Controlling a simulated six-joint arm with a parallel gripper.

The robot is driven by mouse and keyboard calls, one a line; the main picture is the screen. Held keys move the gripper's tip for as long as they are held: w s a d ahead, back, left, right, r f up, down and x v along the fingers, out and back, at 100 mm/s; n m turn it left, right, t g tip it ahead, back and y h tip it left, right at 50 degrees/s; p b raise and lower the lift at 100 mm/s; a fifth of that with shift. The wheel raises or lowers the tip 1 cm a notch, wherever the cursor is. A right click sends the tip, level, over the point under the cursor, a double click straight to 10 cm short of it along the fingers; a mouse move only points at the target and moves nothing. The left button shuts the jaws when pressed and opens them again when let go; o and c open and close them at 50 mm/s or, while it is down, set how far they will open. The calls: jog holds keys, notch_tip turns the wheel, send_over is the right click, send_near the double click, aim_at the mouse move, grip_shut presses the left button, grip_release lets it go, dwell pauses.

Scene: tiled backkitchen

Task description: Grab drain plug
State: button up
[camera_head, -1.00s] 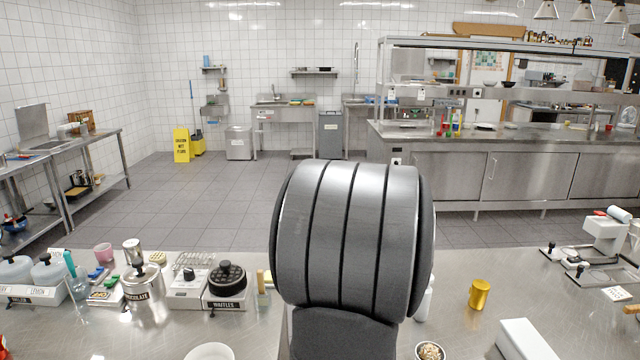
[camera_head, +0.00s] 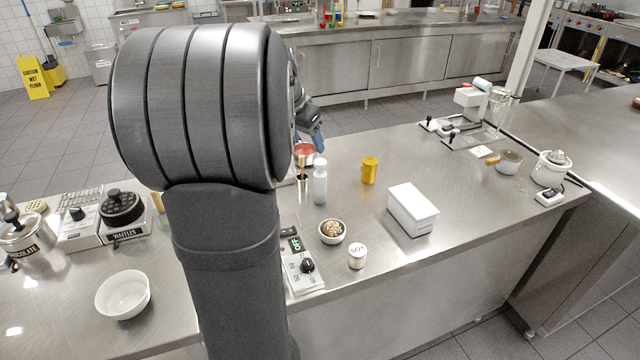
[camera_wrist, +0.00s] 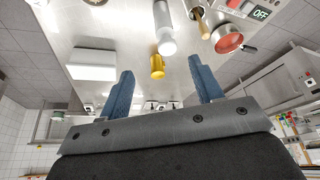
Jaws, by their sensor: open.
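My gripper shows in the wrist view (camera_wrist: 163,82) as two blue fingers spread wide with nothing between them. In the head view its blue fingers (camera_head: 317,139) show just right of my large grey arm link, above the steel counter (camera_head: 450,165), behind a white bottle (camera_head: 320,182). I cannot make out a drain plug in either view. My arm hides part of the counter and the floor behind it.
A yellow tin (camera_head: 369,170), white box (camera_head: 411,208), nut bowl (camera_head: 332,231), soy jar (camera_head: 357,256) and red pan (camera_head: 304,153) stand on the counter. An empty white bowl (camera_head: 123,294) is at left. Bare steel lies right of the box.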

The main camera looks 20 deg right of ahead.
aim_at(321, 174)
jog(key=x, duration=1.1)
jog(key=shift+f, duration=0.25)
jog(key=shift+w+x, duration=0.2)
jog(key=shift+x, duration=0.7)
jog(key=shift+w+x, duration=0.2)
jog(key=shift+x, duration=0.7)
jog(key=shift+w+x, duration=0.2)
jog(key=shift+x, duration=0.65)
jog(key=shift+d+r, duration=0.15)
jog(key=shift+r, duration=0.05)
jog(key=shift+c, duration=0.2)
jog(key=c, duration=1.1)
